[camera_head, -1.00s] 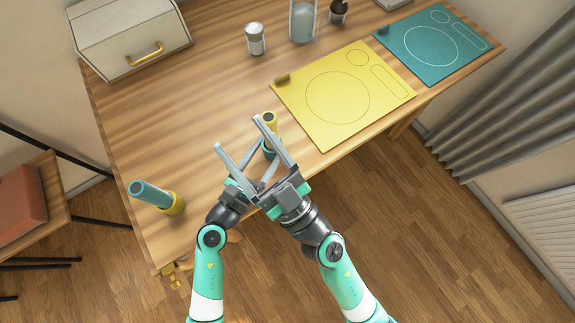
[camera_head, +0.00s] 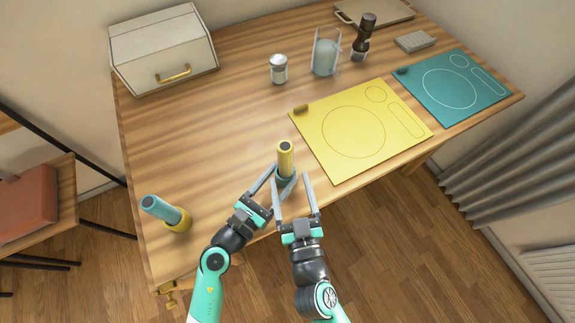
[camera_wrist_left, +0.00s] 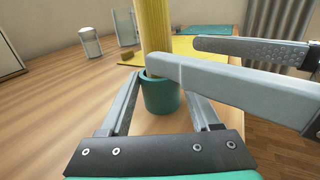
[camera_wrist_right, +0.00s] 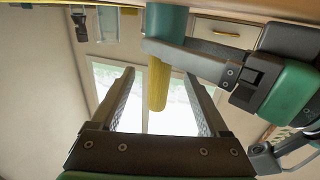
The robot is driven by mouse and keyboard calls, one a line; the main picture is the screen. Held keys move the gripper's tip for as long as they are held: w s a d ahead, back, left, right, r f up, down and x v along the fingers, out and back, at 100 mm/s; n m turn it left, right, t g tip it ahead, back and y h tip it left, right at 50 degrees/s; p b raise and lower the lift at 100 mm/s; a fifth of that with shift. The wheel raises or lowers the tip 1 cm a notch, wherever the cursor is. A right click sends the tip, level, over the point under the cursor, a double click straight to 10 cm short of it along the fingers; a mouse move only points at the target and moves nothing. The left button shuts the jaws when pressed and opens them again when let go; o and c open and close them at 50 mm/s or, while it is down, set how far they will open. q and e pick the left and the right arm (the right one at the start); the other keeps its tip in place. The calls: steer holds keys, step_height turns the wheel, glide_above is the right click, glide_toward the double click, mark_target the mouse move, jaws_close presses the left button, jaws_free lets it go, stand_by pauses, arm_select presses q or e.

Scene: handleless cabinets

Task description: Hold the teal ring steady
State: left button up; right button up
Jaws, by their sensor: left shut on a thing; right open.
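The teal ring (camera_head: 284,181) stands near the table's front edge around the lower end of a yellow roll (camera_head: 286,155). The roll is upright, with a dark hole in its top. My left gripper (camera_head: 280,177) is shut on the ring; the left wrist view shows the ring (camera_wrist_left: 160,93) between its fingers. My right gripper (camera_head: 292,177) is open, beside the ring and roll. In the left wrist view one right finger passes in front of the roll's lower part. In the right wrist view the roll (camera_wrist_right: 158,88) appears between the open fingers; whether they touch it I cannot tell.
Yellow (camera_head: 350,168) and teal (camera_head: 455,75) mats lie right. A jar (camera_head: 279,70), glass (camera_head: 325,57) and mill (camera_head: 363,38) stand behind; a cabinet (camera_head: 165,50) is back left. Mid-left wood is clear.

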mark_target(287, 155)
steer(key=w, duration=0.3)
steer(key=w+a, duration=0.1)
steer(key=w, duration=0.1)
steer(key=shift+w, duration=0.35)
steer(key=shift+c, duration=0.2)
jaws_close()
steer(key=c, duration=0.6)
jaws_free()
steer(key=c, duration=1.8)
jaws_free()
steer(key=shift+r, duration=3.75)
steer(key=c, duration=1.2)
jaws_free()
steer(key=c, duration=1.2)
jaws_free()
